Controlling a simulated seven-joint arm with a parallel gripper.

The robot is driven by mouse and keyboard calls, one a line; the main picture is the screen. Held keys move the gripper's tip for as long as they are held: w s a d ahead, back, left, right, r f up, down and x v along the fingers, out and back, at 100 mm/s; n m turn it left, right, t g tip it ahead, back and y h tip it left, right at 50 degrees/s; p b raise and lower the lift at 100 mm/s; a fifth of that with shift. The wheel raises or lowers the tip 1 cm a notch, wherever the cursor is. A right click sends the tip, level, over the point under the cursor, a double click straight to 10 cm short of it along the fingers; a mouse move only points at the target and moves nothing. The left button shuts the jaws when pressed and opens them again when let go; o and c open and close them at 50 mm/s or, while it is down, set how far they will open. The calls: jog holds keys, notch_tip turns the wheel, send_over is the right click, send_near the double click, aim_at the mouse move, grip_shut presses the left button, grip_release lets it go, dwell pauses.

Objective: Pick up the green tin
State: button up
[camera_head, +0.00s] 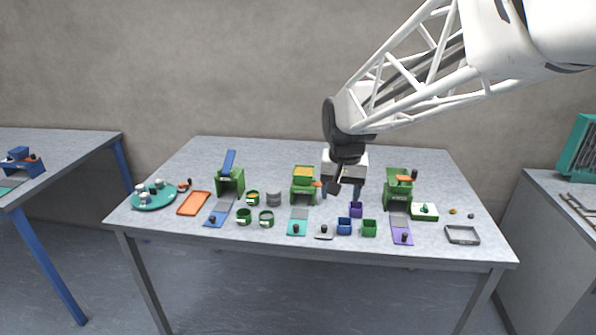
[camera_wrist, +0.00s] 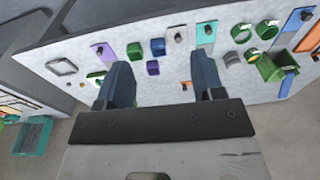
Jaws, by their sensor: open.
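Several round green tins stand on the table, left of centre in the head view: a front-left one (camera_head: 244,217), a front-right one (camera_head: 266,219) and a back one (camera_head: 253,198). I cannot tell which one the task means. They also show at the upper right of the wrist view, for example one green tin (camera_wrist: 241,33). A grey tin (camera_head: 274,199) stands beside them. My gripper (camera_head: 342,192) is above the table, right of the tins and apart from them. In the wrist view its fingers (camera_wrist: 160,72) are wide apart with nothing held between them.
Small square cups stand near the front: green (camera_head: 369,229), blue (camera_head: 344,227) and purple (camera_head: 356,209). Green stands (camera_head: 230,182) line the back. A teal round tray (camera_head: 154,196) and an orange tray (camera_head: 194,203) lie left. A grey frame (camera_head: 462,235) lies right.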

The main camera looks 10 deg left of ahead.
jog(key=w+a+f, duration=0.3)
jog(key=w+a, duration=0.2)
jog(key=a, duration=0.2)
jog(key=w+a+f, duration=0.4)
jog(key=w+a, duration=0.1)
jog(key=a, duration=0.2)
jog(key=g, duration=0.1)
send_over(241, 221)
jog(key=f, duration=1)
jog(key=shift+s+d+f, duration=0.2)
jog(key=shift+s+f, duration=0.05)
jog(key=shift+a+f, duration=0.15)
jog(key=shift+a, duration=0.1)
jog(key=shift+f, duration=1.3)
jog(key=shift+w+f, duration=0.15)
jog(key=shift+f, duration=2.45)
